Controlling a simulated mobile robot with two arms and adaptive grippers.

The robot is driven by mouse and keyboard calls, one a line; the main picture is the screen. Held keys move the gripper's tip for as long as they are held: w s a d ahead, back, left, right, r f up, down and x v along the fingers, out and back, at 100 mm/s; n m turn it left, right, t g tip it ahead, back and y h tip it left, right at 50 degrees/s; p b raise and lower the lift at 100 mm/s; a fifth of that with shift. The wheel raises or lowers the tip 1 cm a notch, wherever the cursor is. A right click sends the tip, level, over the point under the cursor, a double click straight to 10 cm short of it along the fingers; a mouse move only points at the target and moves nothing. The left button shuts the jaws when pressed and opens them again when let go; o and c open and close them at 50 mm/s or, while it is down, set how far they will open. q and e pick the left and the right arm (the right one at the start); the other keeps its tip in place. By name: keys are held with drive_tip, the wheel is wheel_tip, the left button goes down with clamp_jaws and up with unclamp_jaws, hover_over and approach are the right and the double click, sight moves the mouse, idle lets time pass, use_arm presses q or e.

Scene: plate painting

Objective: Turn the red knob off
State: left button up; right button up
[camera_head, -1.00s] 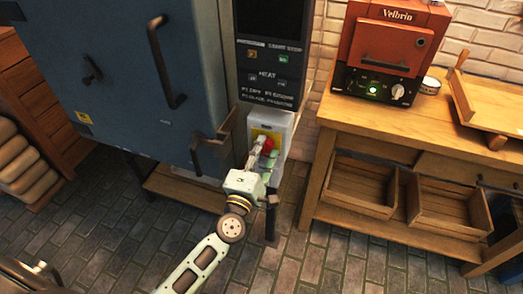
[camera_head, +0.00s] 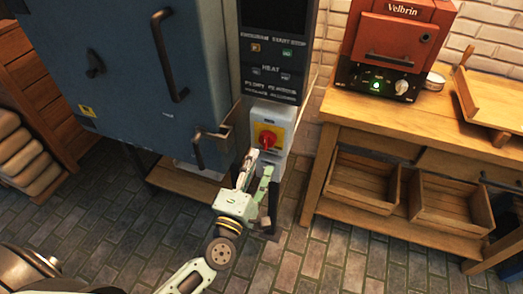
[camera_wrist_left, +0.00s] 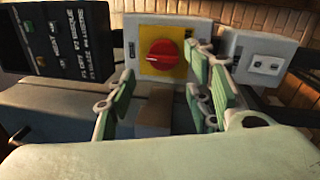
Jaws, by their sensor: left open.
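The red knob (camera_head: 267,140) sits on a yellow plate (camera_head: 259,133) on a grey switch box (camera_head: 287,119) below the kiln's control panel. In the left wrist view the red knob (camera_wrist_left: 162,55) shows whole, with a pale mark toward its left side. My left gripper (camera_head: 262,162) is just below and in front of the knob, apart from it. In the left wrist view its green-padded fingers (camera_wrist_left: 165,90) are spread open with nothing between them. My right gripper is not clearly in view.
The blue kiln (camera_head: 140,80) with dark handles stands at the left. The control panel (camera_head: 272,50) rises above the knob. A wooden workbench (camera_head: 385,120) with a small red oven (camera_head: 397,35) stands at the right. Brick floor is clear in front.

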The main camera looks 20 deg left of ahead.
use_arm(q)
drive_tip(key=shift+s+f, duration=0.15)
drive_tip(key=shift+s, duration=1)
drive_tip(key=shift+s+f, duration=0.1)
drive_tip(key=shift+s, duration=1)
drive_tip(key=s+f+m+g+h, duration=0.1)
drive_tip(key=s+f+m+g, duration=0.3)
drive_tip(key=f, duration=0.8)
drive_tip(key=s+f+m+g, duration=0.25)
drive_tip(key=f+m, duration=0.25)
drive_tip(key=f, duration=0.6)
drive_tip(key=s+f+m+g+h, duration=0.1)
drive_tip(key=s+f+m+g, duration=0.3)
drive_tip(key=f, duration=0.8)
drive_tip(key=s+a+f+m+g+y, duration=0.1)
drive_tip(key=s+a+f+m+g, duration=0.1)
drive_tip(key=s+f, duration=0.3)
drive_tip(key=s+a+f+m+g, duration=0.2)
drive_tip(key=s+f, duration=0.4)
drive_tip(key=s, duration=0.7)
drive_tip(key=s+a+f+m+g+y, duration=0.1)
drive_tip(key=s+f+m+g, duration=0.3)
drive_tip(key=s, duration=0.6)
wheel_tip(320, 180, down, 2)
drive_tip(key=shift+a+f+m+y+p, duration=0.1)
drive_tip(key=shift+a+m+y+p, duration=0.2)
drive_tip(key=shift+a+m, duration=0.25)
drive_tip(key=shift+s, duration=0.1)
